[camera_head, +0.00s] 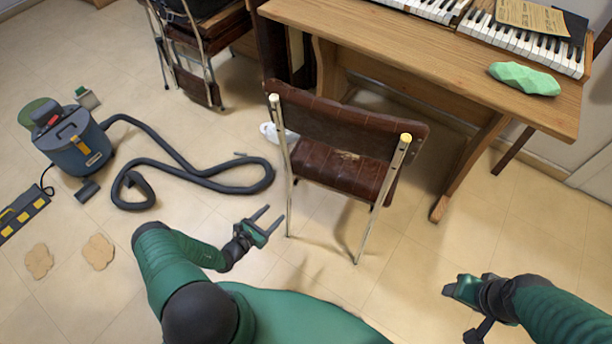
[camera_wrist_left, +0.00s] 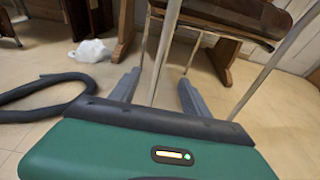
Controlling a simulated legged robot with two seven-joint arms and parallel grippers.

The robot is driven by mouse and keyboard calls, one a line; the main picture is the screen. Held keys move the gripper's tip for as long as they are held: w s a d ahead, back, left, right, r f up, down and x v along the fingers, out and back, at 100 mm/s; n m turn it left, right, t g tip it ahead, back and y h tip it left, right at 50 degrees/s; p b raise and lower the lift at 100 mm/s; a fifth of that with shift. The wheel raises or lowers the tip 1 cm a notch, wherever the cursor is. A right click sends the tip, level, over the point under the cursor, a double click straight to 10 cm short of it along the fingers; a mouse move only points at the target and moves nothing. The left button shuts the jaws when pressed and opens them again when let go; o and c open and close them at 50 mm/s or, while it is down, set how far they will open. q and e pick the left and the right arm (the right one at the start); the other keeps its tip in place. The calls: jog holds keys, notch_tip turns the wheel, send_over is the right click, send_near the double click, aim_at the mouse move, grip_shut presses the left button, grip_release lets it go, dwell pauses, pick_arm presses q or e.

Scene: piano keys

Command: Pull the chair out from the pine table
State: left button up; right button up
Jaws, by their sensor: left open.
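The chair (camera_head: 345,170) has a worn dark brown padded seat, a brown backrest and pale metal legs. It stands upright in front of the pine table (camera_head: 400,45), its back towards me. My left gripper (camera_head: 272,216) is open and empty, low beside the chair's left rear leg. In the left wrist view the chair's metal leg (camera_wrist_left: 163,50) rises beyond the open fingers (camera_wrist_left: 160,92), appearing between them; contact cannot be told. My right gripper (camera_head: 462,303) is at the lower right, apart from the chair; its finger opening is unclear.
A vacuum cleaner (camera_head: 75,140) and its dark hose (camera_head: 190,180) lie on the left floor. A power strip (camera_head: 22,212) is at the far left. Another chair (camera_head: 195,50) stands behind. Piano keys (camera_head: 510,35) and a green object (camera_head: 525,78) are on the table. The floor right of the chair is clear.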

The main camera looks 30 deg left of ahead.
pick_arm(q)
jog(key=s+p, duration=0.1)
jog(key=s, duration=0.9)
jog(key=shift+a, duration=0.45)
